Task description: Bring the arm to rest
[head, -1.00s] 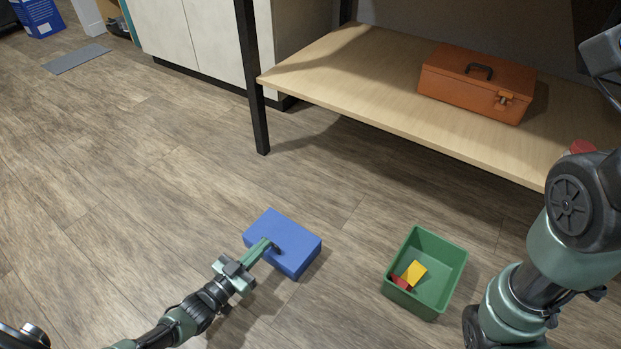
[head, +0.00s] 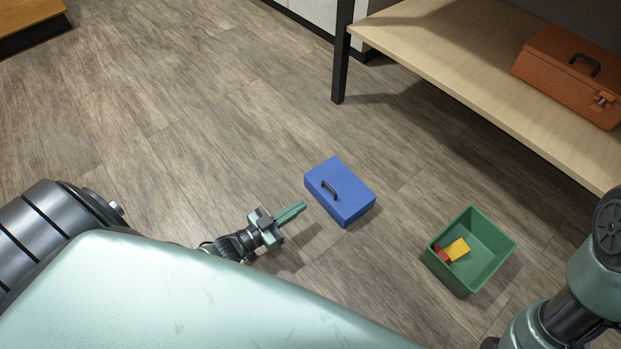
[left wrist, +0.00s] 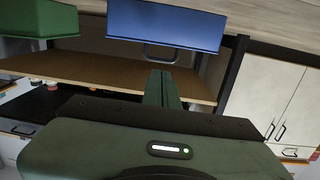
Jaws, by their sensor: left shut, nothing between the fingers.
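My left gripper (head: 291,212) is shut and empty, just left of a blue box (head: 347,194) with a dark handle on the floor. A small gap shows between the fingertips and the box in the head view. In the left wrist view the shut fingers (left wrist: 162,88) point toward the blue box (left wrist: 165,25) and its handle. Part of my right arm shows at the lower right of the head view; its gripper is not in view.
A green bin (head: 487,248) holding a yellow block (head: 457,249) and a red block (head: 442,257) stands on the floor right of the blue box. An orange toolbox (head: 570,75) sits on a low wooden shelf (head: 440,50) with a black leg (head: 342,60).

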